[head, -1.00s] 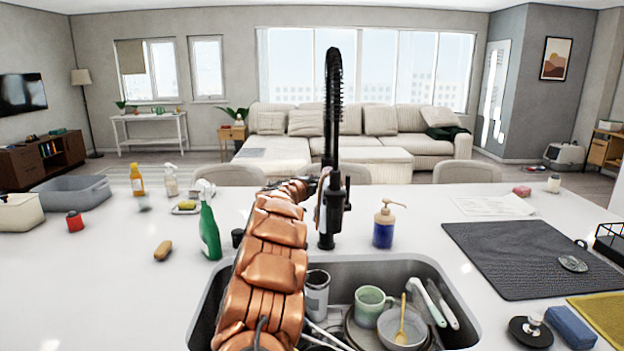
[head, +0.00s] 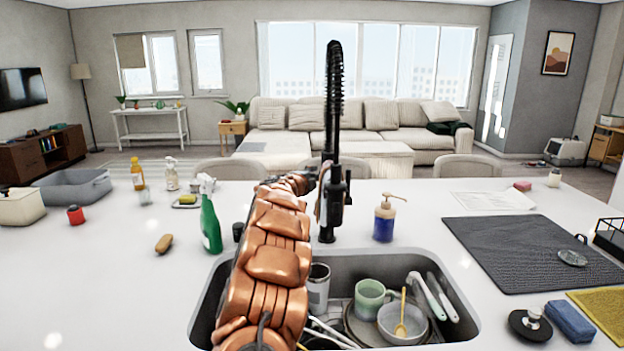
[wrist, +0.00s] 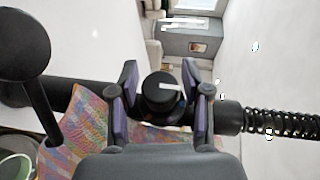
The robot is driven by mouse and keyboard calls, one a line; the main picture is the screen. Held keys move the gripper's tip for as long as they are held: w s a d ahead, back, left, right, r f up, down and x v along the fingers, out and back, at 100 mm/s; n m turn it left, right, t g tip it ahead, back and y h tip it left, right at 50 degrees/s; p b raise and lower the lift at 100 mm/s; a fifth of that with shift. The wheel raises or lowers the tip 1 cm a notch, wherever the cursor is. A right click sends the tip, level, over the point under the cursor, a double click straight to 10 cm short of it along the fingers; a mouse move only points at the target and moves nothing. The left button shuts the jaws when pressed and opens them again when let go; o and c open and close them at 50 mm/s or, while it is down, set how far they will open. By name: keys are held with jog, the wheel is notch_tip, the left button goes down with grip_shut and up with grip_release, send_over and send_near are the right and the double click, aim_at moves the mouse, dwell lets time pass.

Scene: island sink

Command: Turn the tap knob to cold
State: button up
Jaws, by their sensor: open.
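The black tap (head: 333,130) stands upright behind the sink in the head view, with a coiled spring neck. In the wrist view the tap's round black knob (wrist: 162,92) with a pale mark on its face shows between the fingers of my gripper (wrist: 163,85). My gripper is open, with one finger on each side of the knob and a visible gap on both sides. The spring neck (wrist: 280,123) runs to the right there. In the head view my arm hides most of the gripper and the knob.
The sink (head: 455,320) below holds a green mug (head: 370,297), a bowl (head: 400,322) and other dishes. A green spray bottle (head: 210,222) stands left of my arm, and a blue soap dispenser (head: 384,222) right of the tap. A patterned cloth (wrist: 88,122) shows in the wrist view.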

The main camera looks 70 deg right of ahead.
jog(key=a+r, duration=0.1)
jog(key=a, duration=0.9)
jog(key=shift+a+r, duration=0.3)
jog(key=shift+r, duration=0.1)
dwell(0.4)
